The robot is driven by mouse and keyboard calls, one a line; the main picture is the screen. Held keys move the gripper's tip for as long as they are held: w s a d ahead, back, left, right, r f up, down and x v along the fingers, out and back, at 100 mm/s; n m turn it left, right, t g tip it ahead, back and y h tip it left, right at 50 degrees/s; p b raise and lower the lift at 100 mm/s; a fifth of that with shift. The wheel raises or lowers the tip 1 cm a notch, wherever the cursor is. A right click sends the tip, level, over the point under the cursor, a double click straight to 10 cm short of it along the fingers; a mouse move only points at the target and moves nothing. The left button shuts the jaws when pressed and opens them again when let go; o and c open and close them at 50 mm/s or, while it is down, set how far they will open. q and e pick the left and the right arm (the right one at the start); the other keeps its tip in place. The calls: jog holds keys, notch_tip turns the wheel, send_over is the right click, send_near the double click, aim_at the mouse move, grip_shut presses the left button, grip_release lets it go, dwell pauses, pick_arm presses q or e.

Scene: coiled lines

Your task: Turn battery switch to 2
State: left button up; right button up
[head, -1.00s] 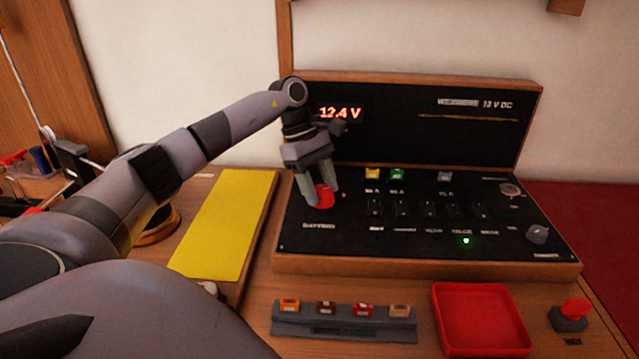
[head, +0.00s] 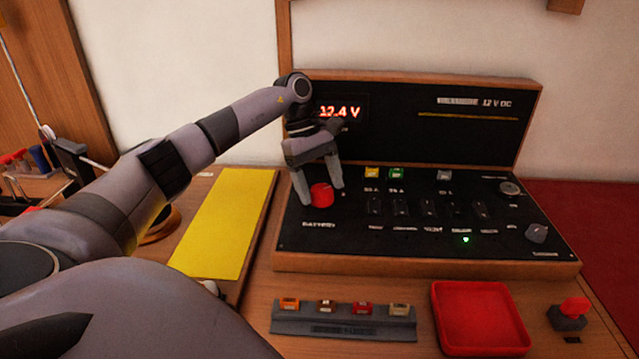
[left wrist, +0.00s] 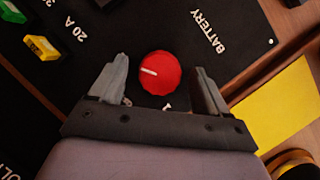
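The battery switch is a red round knob (head: 321,194) at the left of the black panel, above the "BATTERY" lettering. A white mark like a "1" (left wrist: 167,107) shows below the knob there; no "2" is readable. My left gripper (head: 323,196) is open, with one finger on each side of the knob. The left wrist view shows gaps between both fingers and the knob. My right gripper is not in view.
The panel (head: 400,255) also carries several small switches, a yellow fuse (head: 372,173), a green fuse (head: 397,174), and grey knobs at right. A display (head: 340,112) reads 12.4 V. In front are a fuse rack (head: 343,331) and red tray (head: 480,345); a yellow pad (head: 225,225) lies left.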

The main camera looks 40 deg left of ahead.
pick_arm(q)
jog(key=v, duration=0.7)
dwell(0.4)
dwell(0.5)
